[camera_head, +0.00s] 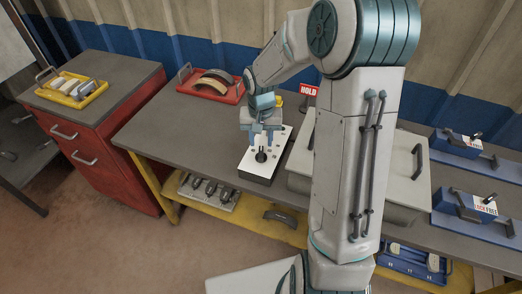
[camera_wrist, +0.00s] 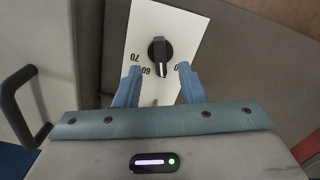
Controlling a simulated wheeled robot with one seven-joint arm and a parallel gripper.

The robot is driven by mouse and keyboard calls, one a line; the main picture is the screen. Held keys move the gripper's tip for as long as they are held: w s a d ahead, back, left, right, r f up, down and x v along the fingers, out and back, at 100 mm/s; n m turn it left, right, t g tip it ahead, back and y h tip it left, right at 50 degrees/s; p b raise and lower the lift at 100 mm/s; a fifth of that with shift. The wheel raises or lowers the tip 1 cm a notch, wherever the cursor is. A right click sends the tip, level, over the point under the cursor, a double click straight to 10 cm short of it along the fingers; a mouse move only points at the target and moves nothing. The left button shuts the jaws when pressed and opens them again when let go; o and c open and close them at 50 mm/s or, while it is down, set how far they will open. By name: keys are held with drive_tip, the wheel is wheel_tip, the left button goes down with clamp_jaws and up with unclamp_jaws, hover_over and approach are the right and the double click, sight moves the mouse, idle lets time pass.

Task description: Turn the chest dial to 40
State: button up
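The dial is a black knob (camera_head: 261,156) on a white panel (camera_head: 258,168) on the workbench. In the wrist view the knob (camera_wrist: 159,52) has a pale pointer line aimed toward the bottom of the picture. The panel (camera_wrist: 172,20) shows the labels 70 and 60, and another label partly hidden by the right finger. The pointer lies between the 60 and that hidden label. My gripper (camera_head: 263,132) is above the panel; its blue fingers (camera_wrist: 160,84) are apart with nothing between them, and the knob lies just beyond the tips.
A grey chest (camera_head: 300,180) with a handle stands right of the panel, partly behind my arm. A red tray (camera_head: 232,97) with curved shoes and a HOLD sign (camera_head: 308,90) are behind. Blue fixtures (camera_head: 455,147) stand at the right. A red cabinet (camera_head: 95,165) bears a yellow tray (camera_head: 97,92).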

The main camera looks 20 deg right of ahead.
sight(261, 153)
wheel_tip(261, 153, down, 6)
drive_tip(key=shift+f, duration=0.1)
idle(0.4)
clamp_jaws()
